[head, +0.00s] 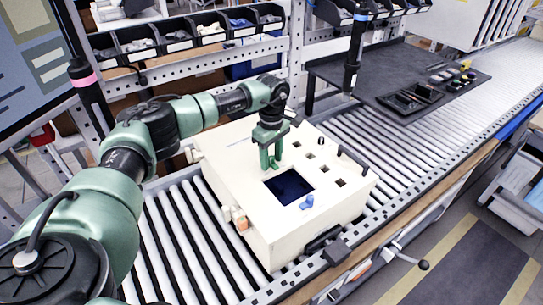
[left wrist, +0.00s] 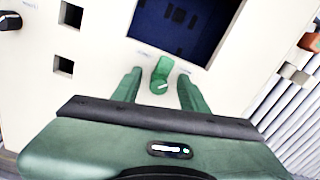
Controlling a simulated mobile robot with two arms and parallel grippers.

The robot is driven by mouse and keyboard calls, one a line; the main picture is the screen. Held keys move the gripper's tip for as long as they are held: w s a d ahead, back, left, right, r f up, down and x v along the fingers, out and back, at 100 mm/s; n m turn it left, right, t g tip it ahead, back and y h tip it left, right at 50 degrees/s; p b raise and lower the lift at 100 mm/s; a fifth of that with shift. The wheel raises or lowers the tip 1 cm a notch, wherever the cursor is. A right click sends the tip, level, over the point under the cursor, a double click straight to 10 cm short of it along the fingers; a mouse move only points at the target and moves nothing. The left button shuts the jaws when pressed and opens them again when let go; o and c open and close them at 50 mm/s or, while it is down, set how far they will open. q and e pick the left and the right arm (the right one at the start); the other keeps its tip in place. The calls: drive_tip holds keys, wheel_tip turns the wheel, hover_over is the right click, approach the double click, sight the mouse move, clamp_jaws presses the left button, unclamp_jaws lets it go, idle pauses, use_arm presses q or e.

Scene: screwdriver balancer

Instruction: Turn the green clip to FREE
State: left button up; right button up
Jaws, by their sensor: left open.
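The green clip (left wrist: 162,76) sits on the cream top panel of the box (head: 232,165), beside the dark blue window (left wrist: 180,30). It has a round end with a white mark, and its arm leans up and to the right in the left wrist view. Small labels stand on both sides, too blurred to read. My left gripper (head: 270,161) points down at the panel; in the left wrist view its open fingers (left wrist: 159,86) stand on either side of the clip, with gaps visible. In the head view I cannot make out the clip behind the fingers. My right gripper is not in view.
The box stands on a roller conveyor (head: 180,240). Its panel has square holes (left wrist: 64,65), a black knob (left wrist: 10,20) and a blue piece (head: 307,202). A black hanging tool (head: 353,65) is at the back. A dark tray (head: 420,95) lies to the right.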

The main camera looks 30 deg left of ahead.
use_arm(q)
drive_tip(key=shift+f, duration=0.1)
drive_tip(key=shift+c, duration=0.2)
clamp_jaws()
drive_tip(key=shift+n, duration=0.4)
drive_tip(key=n+b, duration=0.1)
drive_tip(key=n, duration=0.2)
drive_tip(key=shift+f+n, duration=0.1)
drive_tip(key=shift+n, duration=0.2)
drive_tip(key=n+b, duration=0.1)
drive_tip(key=n, duration=0.3)
drive_tip(key=shift+w+d+n, duration=0.1)
drive_tip(key=shift+n, duration=0.2)
drive_tip(key=n, duration=0.4)
drive_tip(key=shift+w+r+n, duration=0.1)
drive_tip(key=shift+r+n, duration=0.1)
drive_tip(key=shift+n, duration=2.3)
